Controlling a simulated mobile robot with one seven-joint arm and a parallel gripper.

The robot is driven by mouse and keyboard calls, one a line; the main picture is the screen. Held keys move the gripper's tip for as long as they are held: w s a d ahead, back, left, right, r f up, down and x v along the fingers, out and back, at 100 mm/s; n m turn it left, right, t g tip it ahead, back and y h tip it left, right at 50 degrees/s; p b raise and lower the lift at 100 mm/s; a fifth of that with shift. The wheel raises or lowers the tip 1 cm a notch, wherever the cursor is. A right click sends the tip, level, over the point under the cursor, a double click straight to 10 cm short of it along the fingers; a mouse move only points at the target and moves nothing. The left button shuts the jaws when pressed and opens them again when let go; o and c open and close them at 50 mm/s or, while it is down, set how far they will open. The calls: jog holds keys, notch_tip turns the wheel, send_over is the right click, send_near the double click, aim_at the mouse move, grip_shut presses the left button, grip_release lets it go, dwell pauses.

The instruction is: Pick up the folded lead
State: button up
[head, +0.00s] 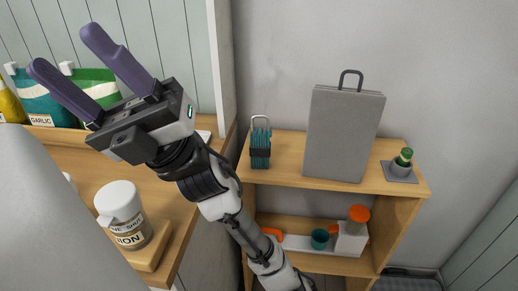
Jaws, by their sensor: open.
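The folded lead (260,148) looks like a teal bundle with a dark band around its middle and a pale metal loop on top. It stands upright on the left end of the wooden shelf unit's top (284,160). My gripper (68,52) is up at the left, well apart from the lead, with its two purple fingers spread and nothing between them. My arm crosses the middle of the view, left of the lead, and does not cover it.
A tall grey panel with a handle (343,133) stands just right of the lead. A grey holder with a green item (400,170) sits at the right end. Left, a counter holds a white-lidded jar (122,215) and pouches (45,100). A white post (226,60) stands between.

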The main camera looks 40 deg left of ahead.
jog(key=s+a+f+n+t+h, duration=0.35)
jog(key=a+n+t, duration=0.25)
jog(key=a+t, duration=0.25)
jog(key=w+a+f+t+y, duration=0.2)
jog(key=a+f+t, duration=0.3)
jog(key=a+f, duration=0.15)
jog(key=m+t+h+p, duration=0.25)
jog(key=t+h, duration=0.25)
jog(key=t, duration=1.1)
send_over(260, 130)
notch_tip(260, 130, down, 4)
jog(key=shift+s+r+m+b, duration=0.15)
jog(key=shift+m+b, duration=0.15)
jog(key=shift+m, duration=0.15)
jog(key=shift+w+d, duration=0.25)
jog(key=shift+d, duration=0.05)
notch_tip(260, 130, down, 7)
jog(key=shift+f, duration=0.2)
jog(key=shift+s+a+f+p, duration=0.1)
jog(key=shift+f+p, duration=0.15)
jog(key=shift+f, duration=1.3)
jog(key=shift+s+a+f+p, duration=0.1)
jog(key=shift+f+p, duration=0.1)
jog(key=shift+f, duration=1.3)
jog(key=c, duration=1.1)
jog(key=shift+c, duration=0.2)
